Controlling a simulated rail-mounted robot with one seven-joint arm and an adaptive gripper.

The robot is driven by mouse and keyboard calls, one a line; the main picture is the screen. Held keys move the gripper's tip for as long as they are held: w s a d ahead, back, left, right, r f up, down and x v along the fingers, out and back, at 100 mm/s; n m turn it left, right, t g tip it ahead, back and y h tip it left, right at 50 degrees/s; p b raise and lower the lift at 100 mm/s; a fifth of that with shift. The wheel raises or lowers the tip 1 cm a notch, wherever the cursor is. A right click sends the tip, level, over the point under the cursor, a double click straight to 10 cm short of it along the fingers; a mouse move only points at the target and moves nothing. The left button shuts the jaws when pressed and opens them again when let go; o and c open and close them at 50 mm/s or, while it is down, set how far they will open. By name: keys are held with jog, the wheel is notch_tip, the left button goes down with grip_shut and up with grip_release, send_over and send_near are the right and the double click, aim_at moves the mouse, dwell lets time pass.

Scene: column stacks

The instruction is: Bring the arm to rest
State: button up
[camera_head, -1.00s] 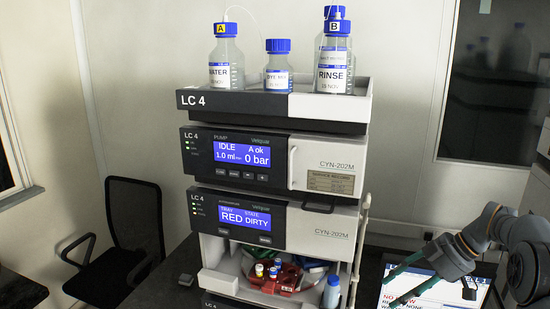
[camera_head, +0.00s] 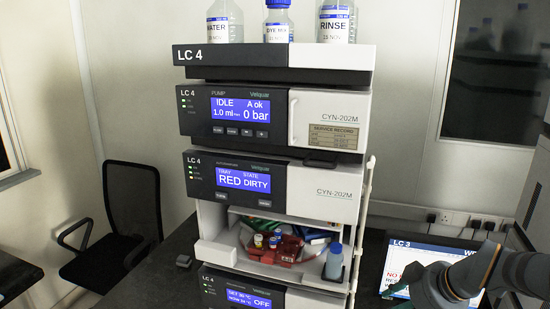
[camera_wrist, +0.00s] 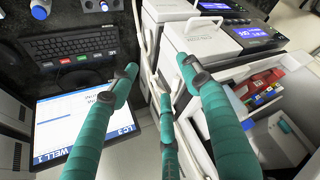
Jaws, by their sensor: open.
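My gripper (camera_wrist: 158,85) has long teal-wrapped fingers, spread apart and empty in the wrist view. In the wrist view the fingers hang over the gap between the monitor (camera_wrist: 85,125) and the instrument stack (camera_wrist: 195,45). I cannot tell whether they touch anything. The stack labelled LC 4 (camera_head: 210,54) stands in the middle of the head view, left of my arm.
An open bay (camera_head: 225,225) holds a red tray (camera_head: 287,249) with small vials; a blue-capped bottle (camera_head: 334,262) stands at its right. Labelled bottles stand on top of the stack. A black chair (camera_head: 130,200) is at the left.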

jog(key=shift+s+a+f+m+t+h+b, duration=0.2)
jog(key=shift+s+a+f+m+h+b, duration=0.35)
jog(key=shift+s+f+m+b, duration=0.35)
jog(key=shift+s+a+f+m+t+h+b, duration=0.2)
jog(key=shift+s+a+f+m+h+b, duration=0.35)
jog(key=shift+f+b, duration=0.45)
jog(key=shift+s+a+r, duration=0.1)
